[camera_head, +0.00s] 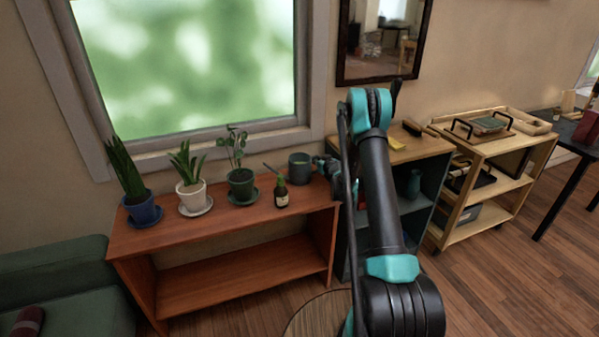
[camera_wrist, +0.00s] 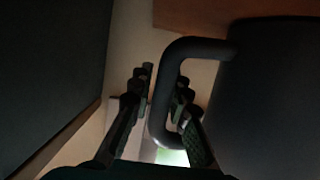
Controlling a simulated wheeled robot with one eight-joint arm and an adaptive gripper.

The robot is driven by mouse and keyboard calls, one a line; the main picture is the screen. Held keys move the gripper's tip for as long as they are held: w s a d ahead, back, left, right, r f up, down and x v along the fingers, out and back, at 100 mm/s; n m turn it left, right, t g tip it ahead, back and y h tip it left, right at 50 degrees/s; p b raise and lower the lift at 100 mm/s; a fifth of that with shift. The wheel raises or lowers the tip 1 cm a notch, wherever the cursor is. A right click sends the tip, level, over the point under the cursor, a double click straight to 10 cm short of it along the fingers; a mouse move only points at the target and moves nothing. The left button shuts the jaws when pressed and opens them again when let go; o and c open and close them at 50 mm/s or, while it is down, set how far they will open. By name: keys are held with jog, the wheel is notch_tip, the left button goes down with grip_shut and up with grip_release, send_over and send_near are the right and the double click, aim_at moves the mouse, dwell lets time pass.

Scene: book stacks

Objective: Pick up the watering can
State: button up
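The watering can (camera_head: 300,167) is dark grey with a thin spout pointing left. It stands at the right end of the reddish wooden shelf's top (camera_head: 225,222). My gripper (camera_head: 327,165) is at the can's right side in the head view, partly hidden behind my arm. In the wrist view, the can's dark body (camera_wrist: 275,100) fills the right side and its looped handle (camera_wrist: 160,115) passes between my gripper's fingers (camera_wrist: 162,92). The fingers stand apart, one on each side of the handle's upright bar, with a narrow gap on the left. The right finger's contact is unclear.
Potted plants (camera_head: 241,182) (camera_head: 192,193) (camera_head: 142,208) line the shelf to the left. A dark cabinet (camera_head: 428,185) stands to the right. A dark panel (camera_wrist: 50,80) fills the wrist view's left.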

grip_shut()
jog(key=shift+r, duration=0.1)
dwell(0.4)
